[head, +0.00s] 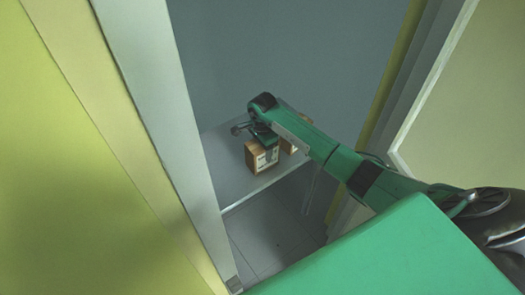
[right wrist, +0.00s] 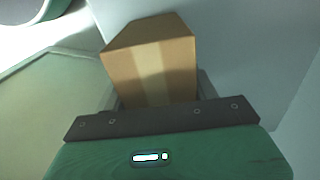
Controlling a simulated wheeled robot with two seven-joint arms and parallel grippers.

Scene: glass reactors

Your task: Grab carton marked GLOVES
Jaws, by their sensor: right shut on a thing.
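My right gripper (head: 263,138) reaches down over a small brown carton (head: 256,158) with a pale label, at the shelf beyond the doorway. The gripper is shut on this carton. In the right wrist view a plain brown carton (right wrist: 150,70) with a lighter tape strip sits just beyond the dark gripper bar (right wrist: 160,118). Its lettering cannot be read in either view, so I cannot tell whether it is marked GLOVES. I cannot tell whether it touches the shelf. A second brown carton (head: 290,147) is partly hidden behind my right arm. My left gripper is not in view.
The grey shelf (head: 225,165) has bare surface left of the cartons. A pale door post (head: 150,90) stands left of the opening, and a light frame (head: 425,90) stands right of my arm. Grey floor tiles (head: 262,235) show below the shelf.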

